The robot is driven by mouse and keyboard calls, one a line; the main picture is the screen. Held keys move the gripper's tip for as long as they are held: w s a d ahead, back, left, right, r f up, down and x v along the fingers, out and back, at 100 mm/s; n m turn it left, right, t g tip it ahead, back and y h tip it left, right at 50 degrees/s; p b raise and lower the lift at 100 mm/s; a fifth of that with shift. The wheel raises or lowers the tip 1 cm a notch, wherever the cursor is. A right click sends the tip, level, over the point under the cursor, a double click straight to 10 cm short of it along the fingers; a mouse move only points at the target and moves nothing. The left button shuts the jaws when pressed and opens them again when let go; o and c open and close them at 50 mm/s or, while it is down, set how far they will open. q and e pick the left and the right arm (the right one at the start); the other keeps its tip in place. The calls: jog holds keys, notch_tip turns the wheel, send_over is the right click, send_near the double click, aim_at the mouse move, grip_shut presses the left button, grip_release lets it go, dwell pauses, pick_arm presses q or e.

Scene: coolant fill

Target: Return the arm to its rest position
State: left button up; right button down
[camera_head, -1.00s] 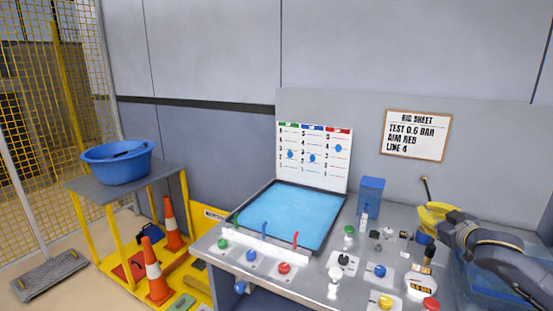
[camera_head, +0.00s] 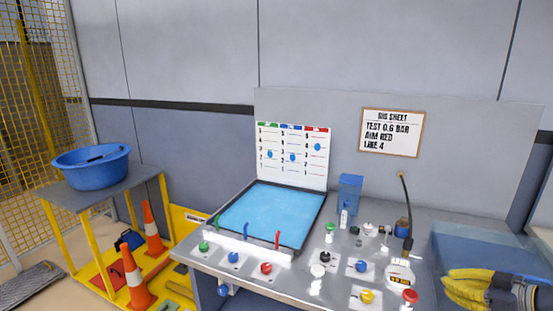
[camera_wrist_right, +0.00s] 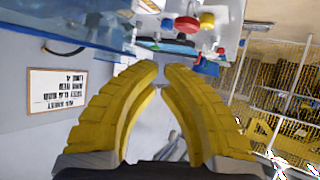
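My right gripper (camera_head: 450,284) has yellow ribbed fingers and is low at the right edge of the head view, by the translucent blue bin. In the right wrist view its fingers (camera_wrist_right: 160,72) bow inward, with the tips almost together and nothing between them. It is apart from the black hose (camera_head: 407,210), which hangs from the back panel down to the bench beside a white round gauge (camera_head: 401,274). My left gripper is not in view.
The steel bench (camera_head: 315,292) carries a blue-filled tray (camera_head: 268,244), several coloured knobs and a red button (camera_head: 410,296). A translucent blue bin (camera_head: 475,245) stands at right. A blue basin (camera_head: 92,168) sits on a yellow-legged stand; cones (camera_head: 137,280) are below.

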jog(key=s+a+f+m+y, duration=0.3)
jog(key=s+a+f+m, duration=0.15)
jog(key=s+f, duration=0.7)
jog(key=s+a+f+m+y, duration=0.3)
jog(key=s+f+m, duration=0.2)
jog(key=s+f, duration=0.65)
jog(key=s+d+f+n+g+h, duration=0.1)
jog(key=s+d+f+h, duration=0.15)
jog(key=f, duration=0.95)
jog(key=s+d+f+n+h, duration=0.15)
jog(key=f+h, duration=0.25)
jog(key=f, duration=0.9)
jog(key=s+d+f+g+h, duration=0.1)
jog(key=s+f+h, duration=0.25)
jog(key=f, duration=0.85)
jog(key=s+a+f+n+g+h, duration=0.2)
jog(key=s+a+f+g, duration=0.5)
jog(key=s+a+f, duration=0.8)
jog(key=shift+s+a+f+n, duration=0.4)
jog(key=shift+s+a+n, duration=0.45)
jog(key=shift+a, duration=0.35)
jog(key=shift+w, duration=0.1)
